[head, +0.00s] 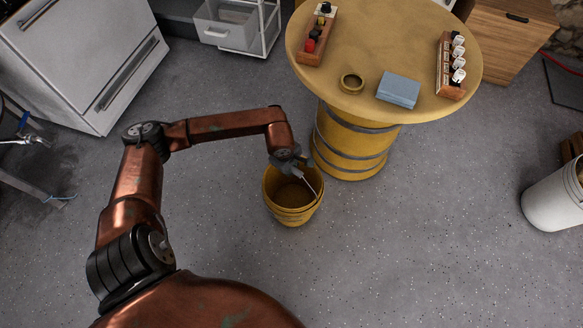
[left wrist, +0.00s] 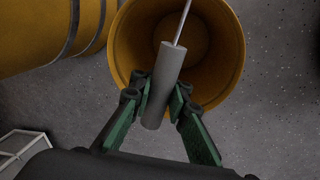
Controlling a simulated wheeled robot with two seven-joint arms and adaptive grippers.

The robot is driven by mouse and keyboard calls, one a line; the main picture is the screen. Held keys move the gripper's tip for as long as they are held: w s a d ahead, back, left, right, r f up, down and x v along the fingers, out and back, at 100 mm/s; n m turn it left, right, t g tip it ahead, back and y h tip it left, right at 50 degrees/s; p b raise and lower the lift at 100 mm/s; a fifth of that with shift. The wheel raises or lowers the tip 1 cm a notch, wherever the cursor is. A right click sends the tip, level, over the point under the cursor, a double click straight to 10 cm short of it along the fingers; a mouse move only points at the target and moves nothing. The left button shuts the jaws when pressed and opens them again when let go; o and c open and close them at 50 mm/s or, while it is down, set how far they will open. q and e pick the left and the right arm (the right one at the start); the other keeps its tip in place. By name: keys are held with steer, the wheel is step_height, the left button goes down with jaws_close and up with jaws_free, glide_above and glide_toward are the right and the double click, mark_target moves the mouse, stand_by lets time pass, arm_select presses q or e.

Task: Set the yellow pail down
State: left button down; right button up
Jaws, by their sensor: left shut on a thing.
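The yellow pail (head: 290,214) is upright near the middle of the head view, open at the top and empty as far as I see. My left gripper (head: 297,171) is above its rim. In the left wrist view the gripper (left wrist: 158,100) is shut on the grey cylindrical grip of the pail's wire handle, and the pail (left wrist: 228,62) opens beyond it. The head view does not clearly show whether the pail's bottom touches the floor. My right gripper is not in view.
A yellow barrel table (head: 345,150) stands close behind and right of the pail, bearing a blue box (head: 398,90), a small ring-like dish (head: 352,82) and two wooden racks. A white bucket (head: 552,200) stands far right. Grey floor (head: 420,260) is clear between.

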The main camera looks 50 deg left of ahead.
arm_select(q)
steer(key=c, duration=1.8)
jaws_free()
steer(key=shift+o, duration=0.2)
